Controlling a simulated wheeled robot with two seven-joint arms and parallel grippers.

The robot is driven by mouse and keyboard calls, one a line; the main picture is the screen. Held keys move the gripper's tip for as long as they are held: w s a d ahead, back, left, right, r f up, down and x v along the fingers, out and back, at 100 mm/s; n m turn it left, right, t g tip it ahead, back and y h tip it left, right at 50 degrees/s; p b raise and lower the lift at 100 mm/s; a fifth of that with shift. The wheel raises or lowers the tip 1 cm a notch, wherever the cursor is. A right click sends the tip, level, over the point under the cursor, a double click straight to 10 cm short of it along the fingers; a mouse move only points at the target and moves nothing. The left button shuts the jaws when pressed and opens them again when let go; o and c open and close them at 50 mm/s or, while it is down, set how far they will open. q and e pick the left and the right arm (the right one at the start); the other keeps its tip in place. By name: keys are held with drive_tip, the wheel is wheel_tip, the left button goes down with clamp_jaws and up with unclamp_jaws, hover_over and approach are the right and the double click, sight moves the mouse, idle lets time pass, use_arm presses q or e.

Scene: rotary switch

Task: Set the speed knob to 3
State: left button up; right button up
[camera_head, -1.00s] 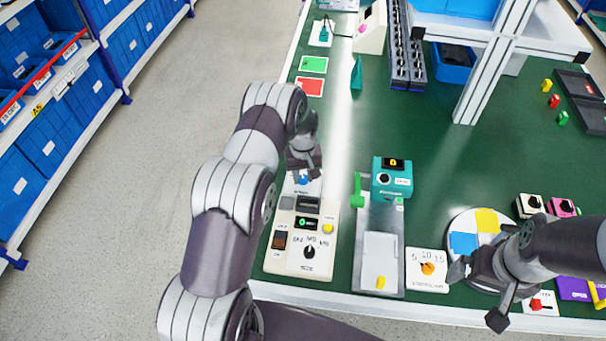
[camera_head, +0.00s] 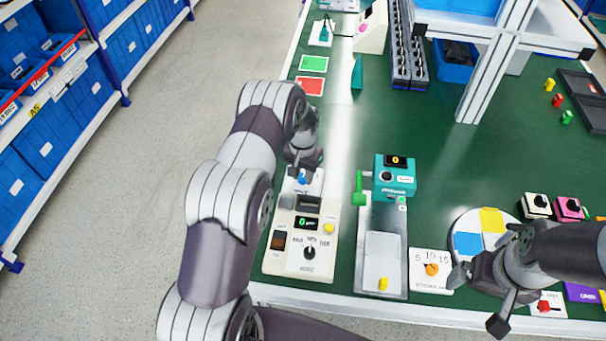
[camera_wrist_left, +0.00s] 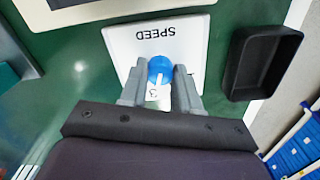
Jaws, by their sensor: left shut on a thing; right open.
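The speed knob (camera_wrist_left: 160,68) is blue and sits on a white plate (camera_wrist_left: 118,45) marked SPEED, upside down in the left wrist view. My left gripper (camera_wrist_left: 159,82) is shut on the knob, one finger on each side. A white pointer line on the knob is directed towards a printed 3 between the fingers. Other numbers on the plate are hidden. In the head view the knob (camera_head: 302,177) shows just below my left gripper (camera_head: 304,168). My right gripper (camera_head: 477,297) is open and empty at the lower right, by a disc with blue and yellow sectors.
A beige panel (camera_head: 270,262) with a dial stands in front of the speed plate. A teal device (camera_head: 394,178) and grey tray unit (camera_head: 383,255) are to its right. A black tray (camera_wrist_left: 262,62) lies beside the plate.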

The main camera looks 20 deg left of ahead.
sight(303, 175)
use_arm(q)
drive_tip(key=shift+m, duration=0.3)
drive_tip(key=o, duration=1.1)
drive_tip(key=shift+c, duration=0.2)
wheel_tip(303, 175, up, 13)
drive_tip(key=b, duration=0.1)
drive_tip(key=shift+b, duration=0.3)
drive_tip(key=shift+f, duration=0.1)
drive_tip(key=s+d+r, duration=0.1)
drive_tip(key=s+d, duration=0.1)
drive_tip(key=s, duration=0.6)
drive_tip(key=s+d+r+t, duration=0.1)
drive_tip(key=s+d+r, duration=0.1)
drive_tip(key=s, duration=0.6)
drive_tip(key=s+d+r+n, duration=0.1)
drive_tip(key=s+d, duration=0.2)
drive_tip(key=s, duration=0.5)
drive_tip(key=shift+s+d+r, duration=0.15)
drive_tip(key=shift+s+d, duration=0.05)
drive_tip(key=shift+d, duration=0.2)
